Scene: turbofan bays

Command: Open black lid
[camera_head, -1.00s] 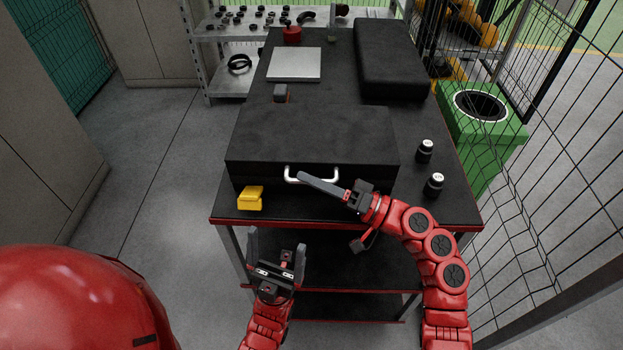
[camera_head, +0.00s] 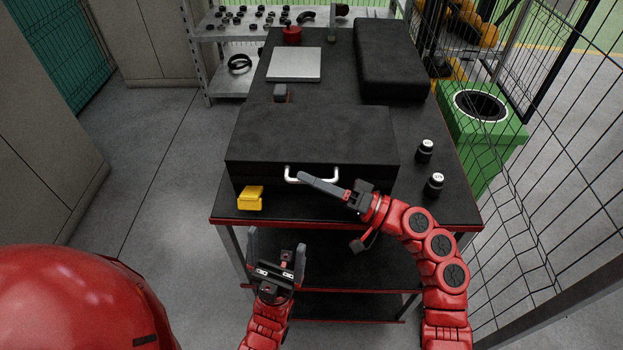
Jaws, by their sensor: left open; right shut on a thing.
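The black case with its black lid (camera_head: 310,135) sits on the black table, and the lid lies flat and closed. A silver handle (camera_head: 291,177) is on its front face. My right gripper (camera_head: 305,178) is shut at this handle, with its fingers across the handle's middle and hiding part of it. My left gripper (camera_head: 276,252) is open and empty, lower down in front of the table's front edge.
A yellow block (camera_head: 250,197) sits at the table's front left. Two black bottles (camera_head: 425,150) (camera_head: 434,185) stand right of the case. A second black case (camera_head: 390,60) and a silver plate (camera_head: 294,64) lie behind. A green bin (camera_head: 485,125) and wire fence are at the right.

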